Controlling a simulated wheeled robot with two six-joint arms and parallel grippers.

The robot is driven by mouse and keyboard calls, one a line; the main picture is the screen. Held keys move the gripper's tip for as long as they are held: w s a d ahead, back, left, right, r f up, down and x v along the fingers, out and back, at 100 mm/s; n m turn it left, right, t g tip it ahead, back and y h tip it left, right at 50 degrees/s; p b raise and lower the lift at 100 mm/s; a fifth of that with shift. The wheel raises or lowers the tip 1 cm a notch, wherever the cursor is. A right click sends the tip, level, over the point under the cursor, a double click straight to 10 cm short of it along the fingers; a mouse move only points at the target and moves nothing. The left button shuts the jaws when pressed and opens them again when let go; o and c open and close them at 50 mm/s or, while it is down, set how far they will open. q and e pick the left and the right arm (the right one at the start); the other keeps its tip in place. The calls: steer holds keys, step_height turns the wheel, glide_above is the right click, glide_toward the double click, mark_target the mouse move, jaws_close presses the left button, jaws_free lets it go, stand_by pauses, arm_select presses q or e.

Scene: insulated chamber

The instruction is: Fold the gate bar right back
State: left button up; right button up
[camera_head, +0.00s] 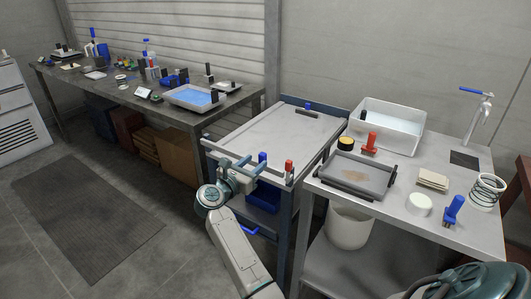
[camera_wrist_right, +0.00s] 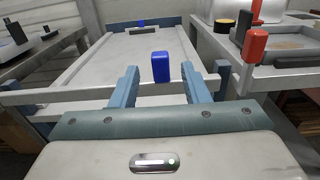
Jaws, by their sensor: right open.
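The gate bar (camera_wrist_right: 60,96) is a pale grey rail lying across the near end of the grey-topped trolley (camera_head: 270,132). A blue upright knob (camera_wrist_right: 160,68) stands on it and also shows in the head view (camera_head: 262,157). My right gripper (camera_wrist_right: 160,80) is open at the bar, with one finger on each side of the blue knob. The fingers look apart from the knob. A red-topped piece (camera_head: 289,168) stands at the bar's right end. Part of the bar is hidden behind my gripper in the head view. My left gripper is not in view.
A side table right of the trolley holds a grey tray (camera_head: 352,188), a white bin (camera_head: 415,125) and a red-handled tool (camera_head: 370,145). A long dark bench (camera_head: 165,95) with small items stands at left. Open floor with a dark mat (camera_head: 75,215) lies in front.

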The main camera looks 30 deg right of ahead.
mark_target(261, 158)
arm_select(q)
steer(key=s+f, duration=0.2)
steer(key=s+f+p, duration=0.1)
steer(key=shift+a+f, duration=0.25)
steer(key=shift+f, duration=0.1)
arm_select(e)
steer(key=x, duration=0.7)
jaws_close()
